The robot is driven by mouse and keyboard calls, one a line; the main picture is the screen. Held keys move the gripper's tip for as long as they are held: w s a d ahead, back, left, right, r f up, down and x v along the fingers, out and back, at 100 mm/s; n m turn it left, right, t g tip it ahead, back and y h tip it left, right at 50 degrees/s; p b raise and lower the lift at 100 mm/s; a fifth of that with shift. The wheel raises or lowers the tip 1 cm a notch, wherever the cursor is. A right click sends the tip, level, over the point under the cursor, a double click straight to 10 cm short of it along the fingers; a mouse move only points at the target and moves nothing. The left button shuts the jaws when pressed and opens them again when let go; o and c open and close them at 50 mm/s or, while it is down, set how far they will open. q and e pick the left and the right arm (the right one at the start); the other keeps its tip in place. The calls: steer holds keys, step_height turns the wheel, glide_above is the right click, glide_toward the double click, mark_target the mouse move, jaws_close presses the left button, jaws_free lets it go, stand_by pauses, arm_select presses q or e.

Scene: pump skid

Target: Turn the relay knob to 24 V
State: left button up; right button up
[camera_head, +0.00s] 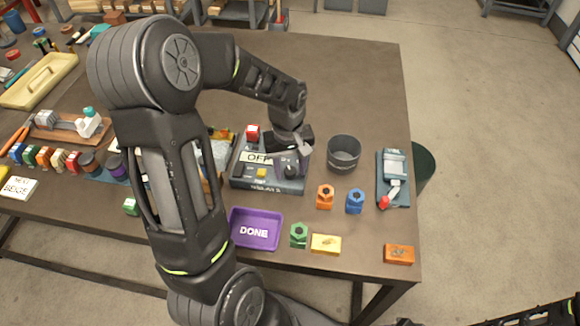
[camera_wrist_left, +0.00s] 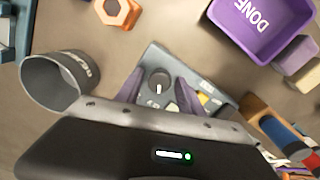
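The relay box (camera_head: 240,182) is a grey unit on the table with a panel reading OFF, a yellow button and a red block at its back. Its dark round knob (camera_wrist_left: 158,79) has a white pointer mark aimed toward the bottom of the left wrist view. The printing around the knob is too small or covered to read surely. My left gripper (camera_head: 291,160) reaches down over the box's right part. In the wrist view its purple-grey fingers (camera_wrist_left: 158,90) are apart, one on each side of the knob, with visible gaps. My right gripper is not in view.
A dark cup (camera_head: 344,154) stands close to the right of the box. Orange (camera_head: 325,197) and blue (camera_head: 355,201) nuts stand in front of it. A purple DONE tray (camera_head: 256,229) lies nearer the front edge. A grey-green fixture (camera_head: 393,180) sits at the right edge.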

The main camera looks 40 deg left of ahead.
arm_select(q)
jaws_close()
steer(key=shift+m, duration=0.4)
steer(key=m+b, duration=0.1)
steer(key=m, duration=1)
steer(key=shift+w+b, duration=0.1)
steer(key=shift+b, duration=0.2)
stand_by(0.5)
steer(key=shift+o, duration=1)
jaws_free()
steer(key=shift+r, duration=0.1)
